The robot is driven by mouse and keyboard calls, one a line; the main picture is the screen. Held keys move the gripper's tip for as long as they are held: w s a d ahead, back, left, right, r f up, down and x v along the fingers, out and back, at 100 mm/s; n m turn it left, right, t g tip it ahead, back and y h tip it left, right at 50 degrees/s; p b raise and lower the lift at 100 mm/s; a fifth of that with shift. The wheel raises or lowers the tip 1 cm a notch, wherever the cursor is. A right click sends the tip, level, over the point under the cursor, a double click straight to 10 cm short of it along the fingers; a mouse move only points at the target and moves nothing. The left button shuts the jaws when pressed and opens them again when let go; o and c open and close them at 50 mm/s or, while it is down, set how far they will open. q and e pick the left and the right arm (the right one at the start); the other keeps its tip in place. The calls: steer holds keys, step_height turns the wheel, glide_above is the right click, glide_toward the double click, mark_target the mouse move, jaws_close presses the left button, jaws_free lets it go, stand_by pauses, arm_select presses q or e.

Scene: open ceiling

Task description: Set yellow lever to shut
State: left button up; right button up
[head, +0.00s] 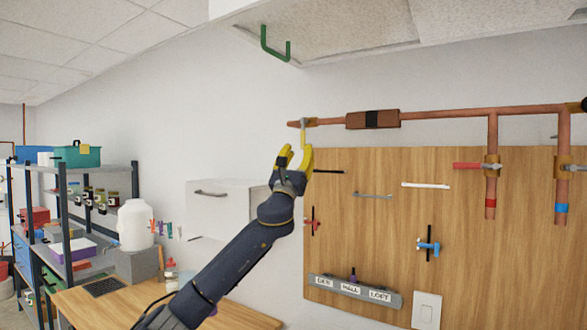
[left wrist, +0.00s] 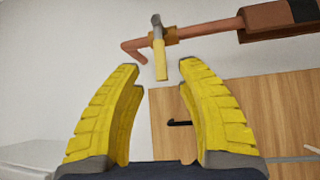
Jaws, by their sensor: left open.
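The yellow lever (left wrist: 161,60) hangs down from a brass valve at the left end of the copper pipe (left wrist: 190,29). In the head view the lever (head: 304,133) is a small upright strip just above my left gripper (head: 295,156). My left gripper has yellow fingers and is open, pointing up. In the left wrist view the lever's lower end lies between and just beyond the open fingertips (left wrist: 158,72); I cannot tell whether they touch. My right gripper is not in view.
A wooden board (head: 390,230) below the pipe carries a red lever (head: 466,165), a blue valve (head: 429,246) and several hooks. A white cabinet (head: 225,205) is left of the board. Shelves (head: 62,190) and a wooden table (head: 110,305) stand at the left.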

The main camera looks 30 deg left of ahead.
arm_select(q)
steer(key=v, duration=0.6)
steer(key=shift+s+f, duration=0.15)
steer(key=shift+f, duration=0.1)
